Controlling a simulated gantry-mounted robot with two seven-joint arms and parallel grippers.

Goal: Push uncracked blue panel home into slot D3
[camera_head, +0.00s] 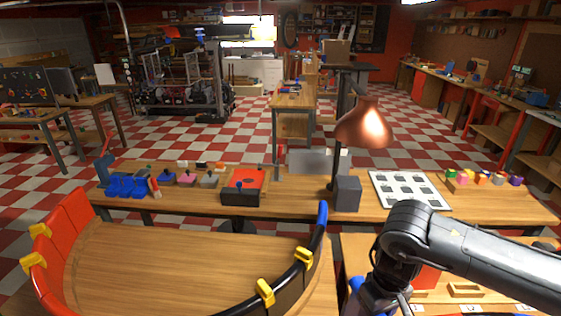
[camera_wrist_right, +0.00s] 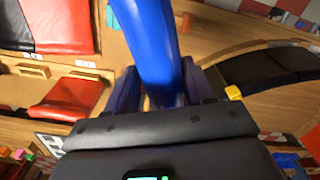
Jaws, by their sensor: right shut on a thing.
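A blue curved panel (camera_wrist_right: 148,40) is held between the fingers of my right gripper (camera_wrist_right: 150,92) in the right wrist view, its free end rising away from the jaws. No crack shows on its visible face. In the head view my right arm comes in from the right, and a blue part (camera_head: 370,298) shows below its wrist; I cannot tell if it is panel or gripper. The curved ring has red panels (camera_head: 72,215) on its left, black panels (camera_head: 290,275) on its right, and a blue piece (camera_head: 322,216) at the right-hand end. The D3 label is not readable. My left gripper is not in view.
Yellow clips (camera_head: 265,291) stand on the ring's wall. A rack beside my right gripper holds a black panel (camera_wrist_right: 14,28) and red panels (camera_wrist_right: 68,98). A copper lamp (camera_head: 362,125) and a grey block (camera_head: 347,193) stand on the back bench. The ring's middle (camera_head: 180,265) is clear.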

